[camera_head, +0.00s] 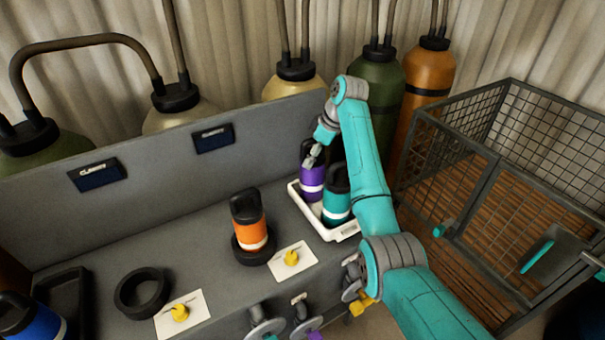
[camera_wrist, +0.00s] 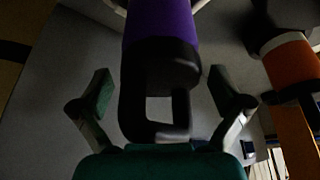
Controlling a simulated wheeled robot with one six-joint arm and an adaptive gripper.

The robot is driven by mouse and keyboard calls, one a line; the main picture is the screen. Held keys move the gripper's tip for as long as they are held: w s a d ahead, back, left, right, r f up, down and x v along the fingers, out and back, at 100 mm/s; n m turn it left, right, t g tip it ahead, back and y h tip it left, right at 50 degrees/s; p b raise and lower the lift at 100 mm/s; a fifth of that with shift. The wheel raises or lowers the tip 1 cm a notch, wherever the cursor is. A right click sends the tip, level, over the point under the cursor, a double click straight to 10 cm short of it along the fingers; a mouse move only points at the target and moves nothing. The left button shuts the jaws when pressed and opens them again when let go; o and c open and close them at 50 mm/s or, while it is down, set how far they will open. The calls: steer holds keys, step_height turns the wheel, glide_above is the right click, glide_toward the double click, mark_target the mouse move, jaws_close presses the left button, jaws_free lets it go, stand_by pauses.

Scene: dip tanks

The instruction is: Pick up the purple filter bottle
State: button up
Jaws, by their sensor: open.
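The purple filter bottle (camera_head: 313,183) has a black cap with a loop handle and a white band. It stands upright in a white tray (camera_head: 343,234), beside a teal bottle (camera_head: 336,207). My gripper (camera_head: 314,155) is at the top of the purple bottle and hides part of its cap. In the wrist view the purple bottle (camera_wrist: 160,22) is straight ahead, and its black handle lies between the two fingers of my gripper (camera_wrist: 160,95). The fingers are open, with a gap visible on each side of the handle.
An orange bottle (camera_head: 249,228) stands in a black ring left of the tray. An empty black ring (camera_head: 142,293) and a blue bottle (camera_head: 38,326) are farther left. A grey back panel (camera_head: 150,180) rises behind. A wire-mesh cage (camera_head: 480,180) stands at right.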

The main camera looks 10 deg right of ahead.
steer(key=shift+a, duration=0.1)
steer(key=c, duration=1.7)
steer(key=shift+r, duration=0.15)
